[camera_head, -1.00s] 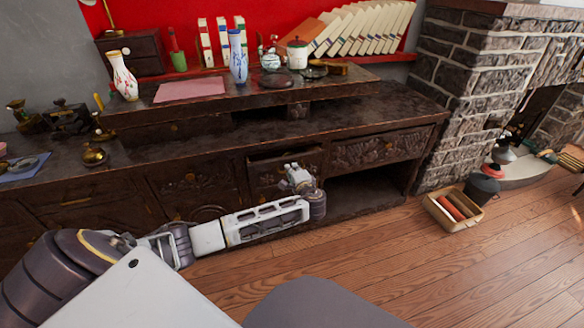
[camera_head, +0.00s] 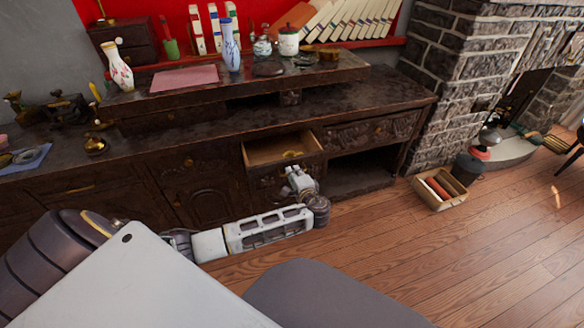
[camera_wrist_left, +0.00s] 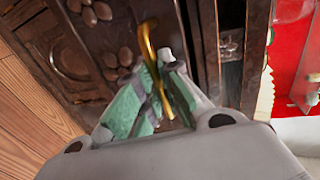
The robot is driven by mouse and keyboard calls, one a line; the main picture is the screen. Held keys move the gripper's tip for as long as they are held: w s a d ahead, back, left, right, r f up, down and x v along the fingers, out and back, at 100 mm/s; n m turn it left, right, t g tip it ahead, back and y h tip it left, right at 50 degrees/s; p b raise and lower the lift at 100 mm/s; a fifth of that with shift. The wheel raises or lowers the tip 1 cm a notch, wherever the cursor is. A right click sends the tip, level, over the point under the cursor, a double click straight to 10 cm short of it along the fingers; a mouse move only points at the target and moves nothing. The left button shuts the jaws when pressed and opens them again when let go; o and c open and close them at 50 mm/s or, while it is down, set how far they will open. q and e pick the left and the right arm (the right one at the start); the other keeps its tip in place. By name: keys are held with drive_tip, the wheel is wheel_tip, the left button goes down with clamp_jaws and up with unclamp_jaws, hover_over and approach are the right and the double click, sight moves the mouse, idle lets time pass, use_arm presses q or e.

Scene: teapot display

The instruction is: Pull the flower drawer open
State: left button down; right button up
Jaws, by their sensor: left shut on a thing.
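The flower drawer (camera_head: 262,152) stands pulled out from the dark carved cabinet, and its light wooden inside shows from above in the head view. My left gripper (camera_head: 296,172) is at the drawer's front. In the left wrist view its green-padded fingers (camera_wrist_left: 160,88) are shut on the curved brass handle (camera_wrist_left: 150,45). The gripper partly hides the drawer front in the head view. My right gripper is not in view.
Another carved drawer (camera_head: 365,131) to the right is shut, above an open dark recess (camera_head: 355,178). A wooden box (camera_head: 438,190) with orange rolls stands on the floor by the brick fireplace (camera_head: 460,80). The wooden floor in front is clear.

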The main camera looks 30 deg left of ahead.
use_arm(q)
drive_tip(key=f+p+v, duration=0.1)
drive_tip(key=p+v, duration=0.1)
drive_tip(key=v, duration=0.4)
drive_tip(key=shift+s+d+f+p, duration=0.15)
drive_tip(key=shift+s+d+p, duration=0.2)
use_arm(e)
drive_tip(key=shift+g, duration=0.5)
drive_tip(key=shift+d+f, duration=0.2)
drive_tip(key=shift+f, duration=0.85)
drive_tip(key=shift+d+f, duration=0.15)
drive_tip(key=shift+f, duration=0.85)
use_arm(q)
drive_tip(key=c, duration=1.6)
unclamp_jaws()
drive_tip(key=shift+o, duration=0.2)
drive_tip(key=v, duration=0.7)
drive_tip(key=shift+s+d, duration=0.15)
drive_tip(key=shift+s, duration=0.1)
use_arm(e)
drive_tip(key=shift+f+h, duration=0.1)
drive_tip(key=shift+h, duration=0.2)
